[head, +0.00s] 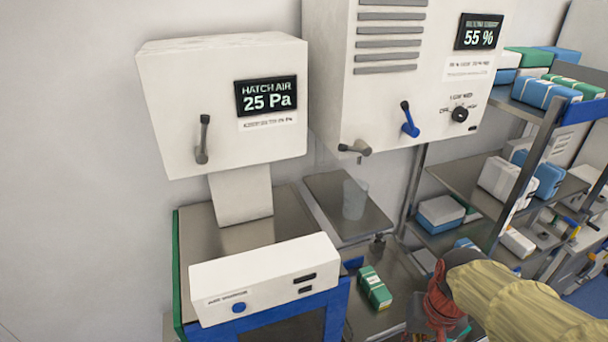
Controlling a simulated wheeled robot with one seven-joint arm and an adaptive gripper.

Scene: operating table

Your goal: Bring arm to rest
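My arm (515,305) wears a yellow cover and reaches in from the lower right. My gripper (437,310), dark with red parts, is at its end, low in the picture over the steel worktop (395,262). Its fingers point down and are partly cut off by the picture's lower edge, so I cannot tell whether they are open or shut. A small green patch shows just beside the fingers; I cannot tell what it is or whether they touch it. A green and white box (375,288) lies to the left of my gripper, apart from it.
A clear cup (355,198) stands on a steel shelf (325,190) below a spout. Left is a white hatch unit (222,105) reading 25 Pa; a white wall unit (400,80) reads 55 %. A rack (460,183) with several boxes stands close behind my arm on the right.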

